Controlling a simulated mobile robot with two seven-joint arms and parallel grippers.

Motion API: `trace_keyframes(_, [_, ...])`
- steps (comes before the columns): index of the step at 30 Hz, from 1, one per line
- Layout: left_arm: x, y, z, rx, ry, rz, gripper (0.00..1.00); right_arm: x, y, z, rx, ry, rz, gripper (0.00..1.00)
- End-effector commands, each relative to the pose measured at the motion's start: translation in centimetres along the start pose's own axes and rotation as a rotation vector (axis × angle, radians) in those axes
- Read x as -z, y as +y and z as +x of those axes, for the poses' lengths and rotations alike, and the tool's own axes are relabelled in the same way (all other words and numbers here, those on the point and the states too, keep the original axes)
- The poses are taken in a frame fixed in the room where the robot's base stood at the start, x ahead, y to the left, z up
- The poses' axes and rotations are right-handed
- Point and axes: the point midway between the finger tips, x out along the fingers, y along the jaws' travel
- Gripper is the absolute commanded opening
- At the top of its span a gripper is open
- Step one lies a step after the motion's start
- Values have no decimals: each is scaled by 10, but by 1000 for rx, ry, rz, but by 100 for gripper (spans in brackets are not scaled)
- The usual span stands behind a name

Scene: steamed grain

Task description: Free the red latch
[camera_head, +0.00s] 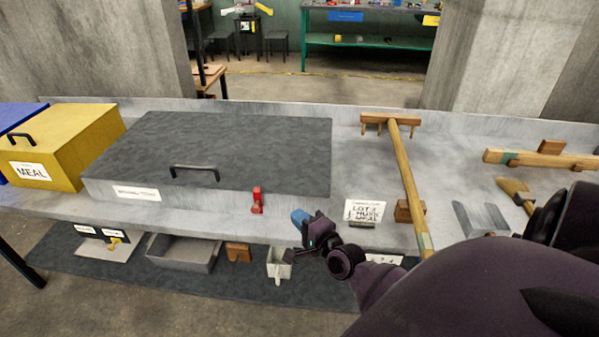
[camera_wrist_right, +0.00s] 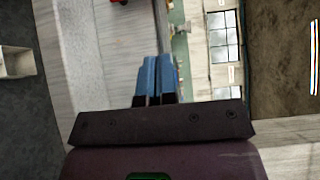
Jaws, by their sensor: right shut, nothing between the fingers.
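The red latch (camera_head: 257,200) stands upright at the front face of a grey lidded box (camera_head: 215,145), right of the lid's black handle. My right gripper (camera_head: 300,217), with blue fingertips, is to the right of the latch and apart from it, near the table's front edge. Its blue fingers (camera_wrist_right: 157,80) are together with nothing between them in the wrist view. A bit of red (camera_wrist_right: 118,2), likely the latch, shows at the top edge of the wrist view. My left gripper is not in view.
A yellow box labelled MEAL (camera_head: 70,145) stands at the left. A wooden rake (camera_head: 405,170), a small sign (camera_head: 364,212) and wooden tools (camera_head: 540,160) lie to the right. Trays and a white cup (camera_head: 279,262) sit below the table edge. Bare table surrounds the latch's right side.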

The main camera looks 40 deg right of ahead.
Motion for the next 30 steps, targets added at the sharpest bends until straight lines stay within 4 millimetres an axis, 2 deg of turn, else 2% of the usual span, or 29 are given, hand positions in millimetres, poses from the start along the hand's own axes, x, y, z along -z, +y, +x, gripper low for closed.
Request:
trace_keyframes(3, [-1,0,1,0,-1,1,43,0,0,22,2,1,1,0])
trace_keyframes(12, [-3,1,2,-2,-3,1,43,0,1,72,0,0,0,0])
trace_keyframes(19, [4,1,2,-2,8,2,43,-22,0,90,0,1,1,0])
trace_keyframes(30, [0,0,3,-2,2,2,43,-28,0,96,0,1,0,0])
